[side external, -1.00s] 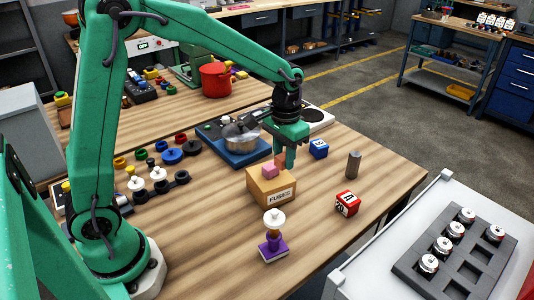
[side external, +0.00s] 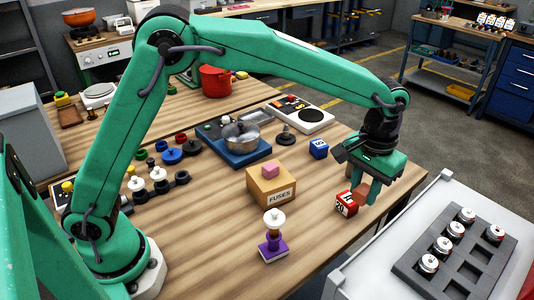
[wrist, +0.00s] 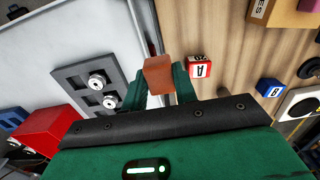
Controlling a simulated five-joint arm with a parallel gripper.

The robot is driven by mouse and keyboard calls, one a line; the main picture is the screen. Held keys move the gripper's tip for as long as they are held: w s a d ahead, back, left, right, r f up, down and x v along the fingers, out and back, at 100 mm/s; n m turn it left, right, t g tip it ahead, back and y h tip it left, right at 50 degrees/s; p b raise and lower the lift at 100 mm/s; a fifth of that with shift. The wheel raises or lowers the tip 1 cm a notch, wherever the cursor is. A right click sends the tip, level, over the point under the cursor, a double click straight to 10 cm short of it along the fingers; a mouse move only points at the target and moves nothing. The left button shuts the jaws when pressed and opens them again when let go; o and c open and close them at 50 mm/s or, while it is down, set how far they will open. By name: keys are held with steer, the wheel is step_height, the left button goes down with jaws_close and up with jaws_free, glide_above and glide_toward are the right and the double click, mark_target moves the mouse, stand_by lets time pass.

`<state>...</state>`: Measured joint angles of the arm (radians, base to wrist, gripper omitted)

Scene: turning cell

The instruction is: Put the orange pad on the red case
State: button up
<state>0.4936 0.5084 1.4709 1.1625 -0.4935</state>
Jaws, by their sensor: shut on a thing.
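My gripper (side external: 364,189) is shut on the orange pad (wrist: 158,73), whose broad face shows between the fingertips in the wrist view. In the side view the pad (side external: 361,189) is partly hidden by the fingers. The red case (side external: 346,204), a small red block with white lettered faces, sits on the wooden table just left of and below the fingers. It also shows in the wrist view (wrist: 199,67), to the right of the pad and apart from it there. The pad's exact height over the case cannot be told.
The FUSES box (side external: 271,187) with a pink block (side external: 270,170) on top stands left of the case. A purple-based stand (side external: 273,247) is in front, a blue lettered block (side external: 318,149) behind. The table's edge and a white surface with a grey tray (side external: 404,265) lie right.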

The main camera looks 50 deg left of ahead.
steer(key=w+a+f, duration=0.2)
steer(key=w, duration=0.1)
steer(key=w+a+f, duration=0.2)
steer(key=a, duration=0.1)
steer(key=w+a+f, duration=0.3)
steer(key=shift+w, duration=0.35)
steer(key=shift+f, duration=2)
steer(key=shift+f, duration=0.1)
steer(key=o, duration=0.9)
steer(key=shift+o, duration=0.2)
step_height(320, 180, up, 12)
steer(key=shift+r, duration=0.2)
